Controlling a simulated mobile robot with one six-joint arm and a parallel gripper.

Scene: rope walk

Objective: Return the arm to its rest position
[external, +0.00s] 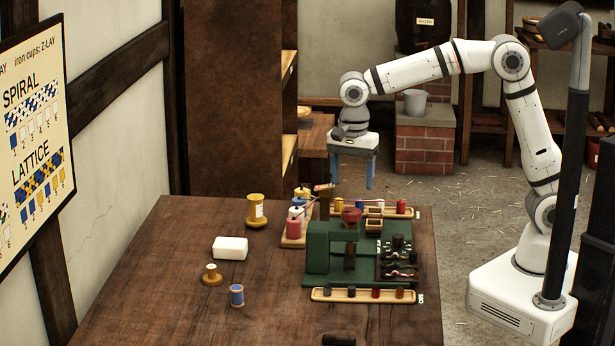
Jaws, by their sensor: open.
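My gripper (353,171) hangs at the end of my white arm, above the far edge of the table. Its two blue fingers point down and stand apart, with nothing between them. It is clear of the green fixture (317,249) and the trays below and in front of it. My arm rises from its white base at the right, bends at a high elbow and reaches left.
The wooden table (160,290) holds a white block (230,248), a yellow spool (256,210), a blue spool (237,295) and a front tray (363,295) of small pegs. A brick pedestal (425,146) with a bucket (415,102) stands behind. The table's left part is mostly bare.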

